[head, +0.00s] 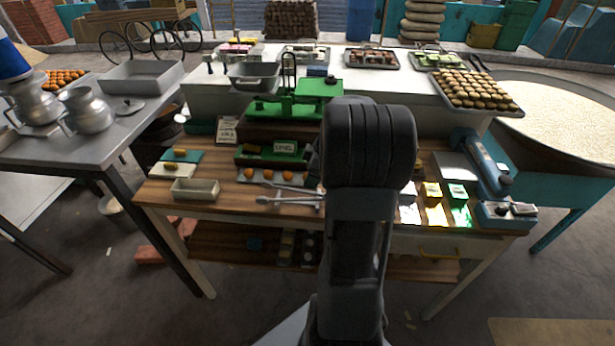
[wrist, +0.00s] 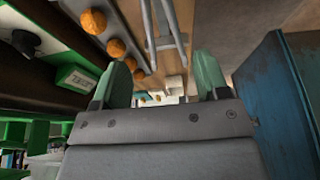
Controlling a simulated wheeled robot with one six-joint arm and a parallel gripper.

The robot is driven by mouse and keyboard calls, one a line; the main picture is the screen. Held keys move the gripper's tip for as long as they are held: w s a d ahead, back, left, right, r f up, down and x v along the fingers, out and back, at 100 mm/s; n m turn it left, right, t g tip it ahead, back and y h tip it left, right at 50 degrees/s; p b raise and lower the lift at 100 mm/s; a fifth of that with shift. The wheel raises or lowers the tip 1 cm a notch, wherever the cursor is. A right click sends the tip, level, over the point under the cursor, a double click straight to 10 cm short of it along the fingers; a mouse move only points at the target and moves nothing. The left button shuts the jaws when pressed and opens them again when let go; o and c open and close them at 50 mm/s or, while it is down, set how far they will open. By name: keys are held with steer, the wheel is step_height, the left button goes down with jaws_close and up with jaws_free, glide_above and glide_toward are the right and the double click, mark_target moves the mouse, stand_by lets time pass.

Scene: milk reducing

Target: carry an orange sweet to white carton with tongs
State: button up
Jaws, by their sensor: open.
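Several orange sweets (head: 269,175) sit in a row on a narrow tray on the wooden table. They also show at the upper left of the wrist view (wrist: 116,47). The metal tongs (head: 290,199) lie on the table just in front of them, arms spread. They also show at the top of the wrist view (wrist: 166,40). A small white carton (head: 408,214) stands right of my arm, partly hidden by it. My gripper (wrist: 159,82) is open and empty, with its two green fingers apart. In the head view my arm hides it.
Yellow (head: 435,215) and green (head: 460,212) cartons stand right of the white one. A cream box (head: 195,189) is at the table's left. A green scale (head: 295,100) stands behind the sweets. A blue tool (head: 487,160) lies at the right.

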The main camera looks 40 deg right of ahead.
mark_target(302, 192)
steer(key=shift+a+f, duration=0.1)
steer(key=shift+f, duration=0.05)
steer(key=b+x, duration=0.4)
steer(key=x, duration=0.3)
steer(key=shift+f+b, duration=0.1)
steer(key=shift+b, duration=0.3)
steer(key=shift+b+x, duration=0.8)
steer(key=c, duration=0.7)
step_height(302, 192, up, 12)
steer(key=p, duration=0.7)
steer(key=shift+a, duration=0.1)
